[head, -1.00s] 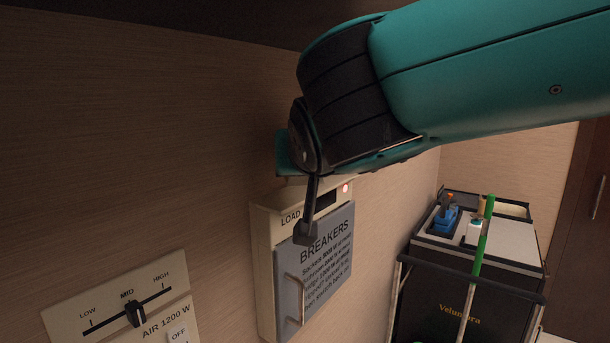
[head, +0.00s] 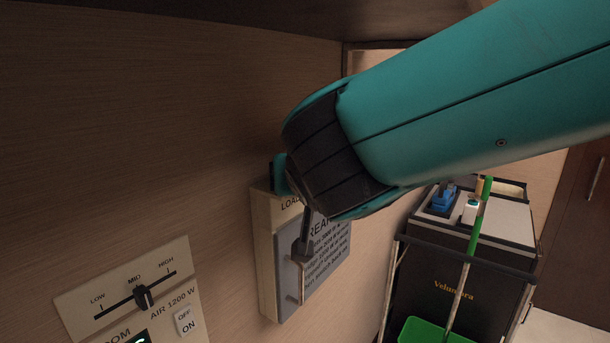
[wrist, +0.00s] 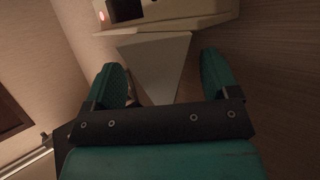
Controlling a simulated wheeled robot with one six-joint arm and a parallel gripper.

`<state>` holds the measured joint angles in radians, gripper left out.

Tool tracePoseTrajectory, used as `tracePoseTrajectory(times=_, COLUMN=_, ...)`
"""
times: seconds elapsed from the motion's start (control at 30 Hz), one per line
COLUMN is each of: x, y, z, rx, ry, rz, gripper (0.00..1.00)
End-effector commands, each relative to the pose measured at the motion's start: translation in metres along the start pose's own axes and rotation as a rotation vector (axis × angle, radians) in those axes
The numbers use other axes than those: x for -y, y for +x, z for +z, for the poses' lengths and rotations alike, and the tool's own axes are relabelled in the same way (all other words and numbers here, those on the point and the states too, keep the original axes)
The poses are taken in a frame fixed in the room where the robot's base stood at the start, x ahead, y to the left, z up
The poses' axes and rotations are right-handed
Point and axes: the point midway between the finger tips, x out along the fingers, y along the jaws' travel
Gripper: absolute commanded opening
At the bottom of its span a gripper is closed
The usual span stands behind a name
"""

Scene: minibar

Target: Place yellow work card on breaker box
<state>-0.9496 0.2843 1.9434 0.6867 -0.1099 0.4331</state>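The breaker box (head: 265,260) is a cream case on the wooden wall, with a grey-blue lettered door (head: 325,270) and a metal handle (head: 301,283). My gripper is at the box's upper part; my arm hides the top right of the box in the head view. In the wrist view my gripper (wrist: 163,68) has its two teal fingers apart. A pale grey tapering panel shows between or beyond them; I cannot tell whether it is the door. The box's edge (wrist: 195,17) with a red light lies just above. I see no yellow work card.
An AIR slider panel (head: 185,270) with a switch is on the wall at lower left. A dark Velumora cart (head: 440,285) with a green-handled tool and a green bucket (head: 440,332) stands right of the box. A shelf overhangs above.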

Motion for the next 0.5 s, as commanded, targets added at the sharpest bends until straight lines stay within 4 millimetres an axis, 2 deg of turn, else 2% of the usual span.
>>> tracePoseTrajectory(times=0.27, x=0.001, y=-0.006, z=-0.001, rx=-0.002, ry=0.001, rz=-0.003, gripper=0.81)
tracePoseTrajectory(times=0.37, x=0.001, y=-0.022, z=0.001, rx=-0.004, ry=0.001, rz=-0.005, gripper=0.81)
tracePoseTrajectory(times=0.5, x=0.002, y=-0.053, z=0.002, rx=-0.005, ry=0.002, rz=-0.007, gripper=0.81)
